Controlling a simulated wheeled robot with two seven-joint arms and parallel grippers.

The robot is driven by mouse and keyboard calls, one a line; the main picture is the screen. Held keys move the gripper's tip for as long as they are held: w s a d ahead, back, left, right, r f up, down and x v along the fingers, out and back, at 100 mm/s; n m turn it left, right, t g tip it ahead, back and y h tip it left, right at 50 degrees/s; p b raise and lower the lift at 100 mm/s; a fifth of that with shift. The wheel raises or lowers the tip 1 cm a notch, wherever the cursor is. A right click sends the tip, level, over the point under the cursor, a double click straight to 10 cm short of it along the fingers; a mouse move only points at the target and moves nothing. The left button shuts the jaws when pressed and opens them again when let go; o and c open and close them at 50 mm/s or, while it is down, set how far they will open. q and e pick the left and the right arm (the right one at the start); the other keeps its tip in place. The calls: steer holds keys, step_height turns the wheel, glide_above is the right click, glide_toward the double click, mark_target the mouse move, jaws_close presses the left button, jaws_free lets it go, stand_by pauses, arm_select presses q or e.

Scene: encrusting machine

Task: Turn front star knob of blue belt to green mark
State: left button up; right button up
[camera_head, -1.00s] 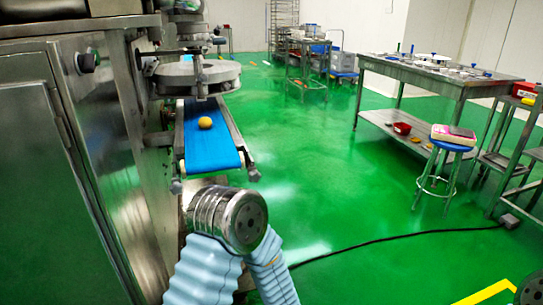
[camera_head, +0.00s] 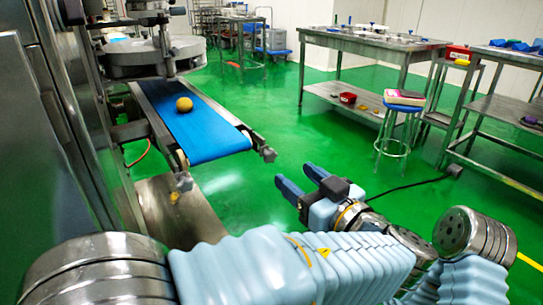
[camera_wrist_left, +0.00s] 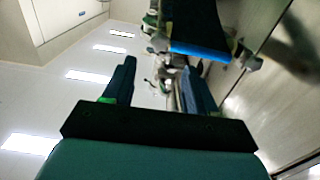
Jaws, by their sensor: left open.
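The blue belt (camera_head: 205,135) runs out of the machine toward me, with a round yellow ball (camera_head: 184,104) on it. A grey star knob (camera_head: 184,182) sits at the belt's near left corner and another grey knob (camera_head: 268,154) at its near right corner. I see no green mark on either. My left gripper (camera_head: 298,178) is open and empty, right of the belt's front end and apart from both knobs. In the left wrist view, its two fingers (camera_wrist_left: 160,85) are spread, with the blue belt (camera_wrist_left: 200,50) and a grey knob (camera_wrist_left: 252,63) beyond. My right gripper is out of view.
The steel machine (camera_head: 60,130) stands close on the left. A steel table (camera_head: 375,45), a blue-topped stool (camera_head: 403,101) and another table (camera_head: 500,110) stand at the right. A black cable (camera_head: 410,186) lies on the green floor, which is clear beside the belt.

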mark_target(272, 157)
arm_select(q)
steer(key=x, duration=0.8)
steer(key=shift+w+a+p, duration=0.2)
steer(key=shift+w+p, duration=0.1)
steer(key=shift+p, duration=0.1)
steer(key=shift+c, duration=0.5)
steer(key=shift+f, duration=0.1)
steer(key=c, duration=1)
